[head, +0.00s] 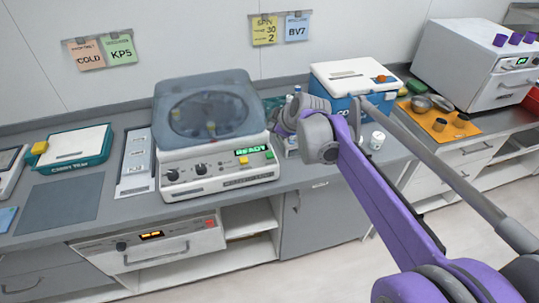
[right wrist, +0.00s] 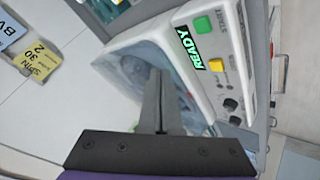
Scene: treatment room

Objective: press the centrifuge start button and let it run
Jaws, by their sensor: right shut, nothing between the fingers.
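The centrifuge (head: 213,165) stands on the counter with its see-through bluish lid (head: 205,105) down. Its display (head: 254,150) reads READY in green, and in the right wrist view the display (right wrist: 197,52) also reads READY. The green START button (right wrist: 202,25) sits beside the display, near a yellow button (right wrist: 217,64) and black knobs (right wrist: 230,103). My right gripper (right wrist: 155,75) is shut and empty, in front of the lid and apart from the green button. In the head view it is at the centrifuge's right side, its tips partly hidden. My left gripper is out of view.
A blue-and-white cooler (head: 350,78) and a white jar (head: 377,140) stand to the right. A teal-edged box (head: 75,148) and a grey tray (head: 136,160) lie to the left. Wall notes (head: 265,30) include SPIN 30 2.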

